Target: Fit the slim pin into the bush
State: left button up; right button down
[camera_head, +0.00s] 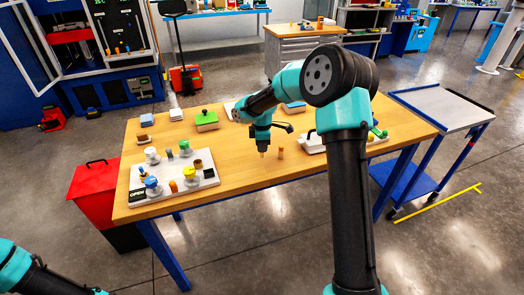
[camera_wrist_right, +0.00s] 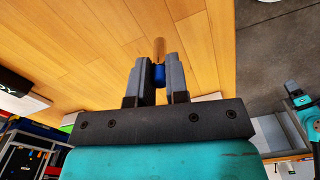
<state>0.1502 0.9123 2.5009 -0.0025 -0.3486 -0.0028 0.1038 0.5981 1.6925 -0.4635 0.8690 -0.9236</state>
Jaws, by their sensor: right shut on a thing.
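My right gripper (camera_head: 262,150) is above the wooden table, pointing down, with a small tan tip showing below its jaws. In the right wrist view the jaws (camera_wrist_right: 159,73) are shut on a slim pin-like piece, blue (camera_wrist_right: 159,75) between the fingers and tan-brown (camera_wrist_right: 159,48) beyond them. A small upright orange-brown cylinder (camera_head: 280,153) stands just right of the gripper, apart from it; I cannot tell whether it is the bush. Part of my left arm shows at the lower left, its gripper out of frame.
A white board (camera_head: 205,184) marked OPEN holds several coloured knobs and pegs at the table's left. A green-topped box (camera_head: 206,121) stands at the back. A white tray (camera_head: 312,143) lies partly behind my right arm. The front middle of the table is clear.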

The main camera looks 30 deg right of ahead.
jog(key=s+a+r, duration=0.2)
jog(key=s+a, duration=0.6)
jog(key=s, duration=0.5)
jog(key=shift+s+a, duration=0.2)
jog(key=shift+s, duration=0.15)
